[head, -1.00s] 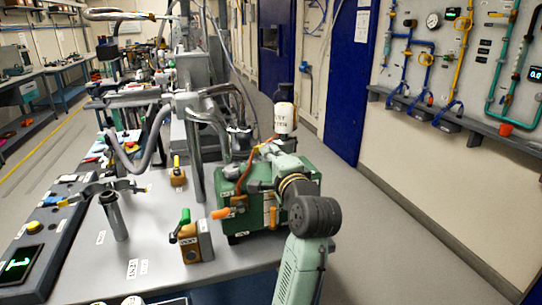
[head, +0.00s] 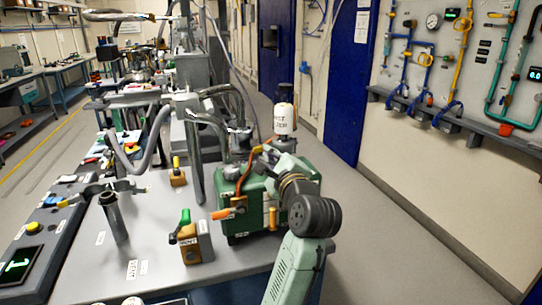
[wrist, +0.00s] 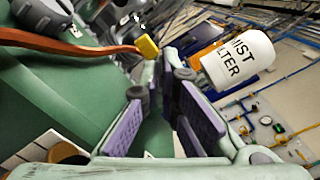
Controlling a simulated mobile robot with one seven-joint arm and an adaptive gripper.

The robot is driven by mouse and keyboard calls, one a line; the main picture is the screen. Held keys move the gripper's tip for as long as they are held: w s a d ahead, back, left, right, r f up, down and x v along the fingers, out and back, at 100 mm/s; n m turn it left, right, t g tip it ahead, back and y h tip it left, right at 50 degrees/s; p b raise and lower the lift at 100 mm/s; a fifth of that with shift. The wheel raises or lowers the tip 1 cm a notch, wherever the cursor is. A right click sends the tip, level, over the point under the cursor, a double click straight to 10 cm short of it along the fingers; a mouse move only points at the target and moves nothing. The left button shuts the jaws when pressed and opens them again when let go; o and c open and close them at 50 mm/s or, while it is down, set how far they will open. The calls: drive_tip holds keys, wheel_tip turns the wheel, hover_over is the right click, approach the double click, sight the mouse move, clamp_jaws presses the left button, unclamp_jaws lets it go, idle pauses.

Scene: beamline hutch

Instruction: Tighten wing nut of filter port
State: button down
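The green pump box (head: 240,225) stands on the grey bench, and its green body fills the left of the wrist view (wrist: 50,105). The white mist filter (head: 284,120) rises behind it; its lettering shows at upper right in the wrist view (wrist: 238,58). My gripper (head: 262,157) is over the top of the box, close to the filter. In the wrist view its purple-padded fingers (wrist: 163,118) are apart, with nothing visible held between them. I cannot make out the wing nut or the filter port; the fingers and wrist hide part of that area.
An orange cable with a yellow end (wrist: 147,46) runs near my fingers. A valve block with a green handle (head: 192,240) and a clamp stand post (head: 114,218) stand on the bench to the left. Metal hoses (head: 212,122) rise behind the box. The floor at right is clear.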

drive_tip(key=shift+f, duration=0.15)
drive_tip(key=c, duration=2.1)
unclamp_jaws()
drive_tip(key=shift+s, duration=0.1)
drive_tip(key=v, duration=1.2)
